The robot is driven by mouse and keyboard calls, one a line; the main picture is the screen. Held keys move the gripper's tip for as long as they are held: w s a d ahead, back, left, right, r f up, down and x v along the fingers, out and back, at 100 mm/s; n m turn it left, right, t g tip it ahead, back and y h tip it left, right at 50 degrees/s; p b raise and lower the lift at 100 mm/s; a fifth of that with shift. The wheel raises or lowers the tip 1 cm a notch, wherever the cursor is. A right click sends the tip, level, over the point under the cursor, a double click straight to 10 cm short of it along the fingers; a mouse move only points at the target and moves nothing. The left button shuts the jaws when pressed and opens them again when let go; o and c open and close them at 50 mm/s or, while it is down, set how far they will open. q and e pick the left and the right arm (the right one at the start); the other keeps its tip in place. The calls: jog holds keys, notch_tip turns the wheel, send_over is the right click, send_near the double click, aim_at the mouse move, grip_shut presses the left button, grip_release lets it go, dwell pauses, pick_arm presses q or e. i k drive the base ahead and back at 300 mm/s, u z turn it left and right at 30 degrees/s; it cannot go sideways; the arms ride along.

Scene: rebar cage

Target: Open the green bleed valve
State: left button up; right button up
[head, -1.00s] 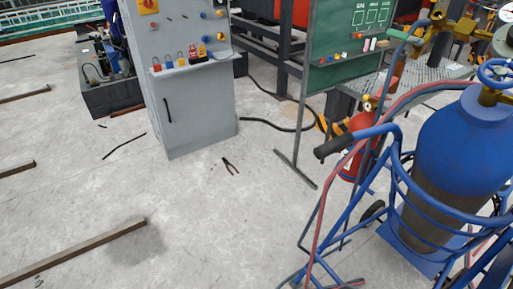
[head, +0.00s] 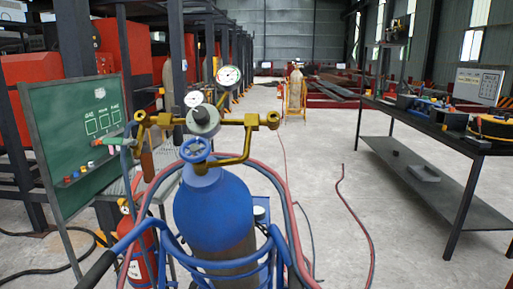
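A blue gas cylinder (head: 212,210) stands upright in a blue cart, with a blue handwheel (head: 195,150) above it. A brass fitting (head: 160,120) with a round grey regulator body (head: 203,121) and two dial gauges (head: 228,75) sits above the cylinder. A small green-teal piece (head: 117,142) shows left of the brass fitting; I cannot tell whether it is a valve. No other clearly green valve can be made out. Neither of my grippers is in view.
A red extinguisher (head: 141,262) stands left of the cylinder, near a green chalkboard (head: 75,135). Red and dark hoses loop around the cart (head: 190,262). A dark workbench (head: 425,125) holding tools stands at right. Concrete floor (head: 330,215) between cart and bench is open except for a red hose.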

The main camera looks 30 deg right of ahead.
aim_at(119, 141)
jog(key=z, duration=0.05)
jog(key=k, duration=1.05)
jog(key=u, duration=0.9)
jog(key=i, duration=0.9)
jog(key=z, duration=0.75)
jog(key=i, duration=0.65)
jog(key=z, duration=0.8)
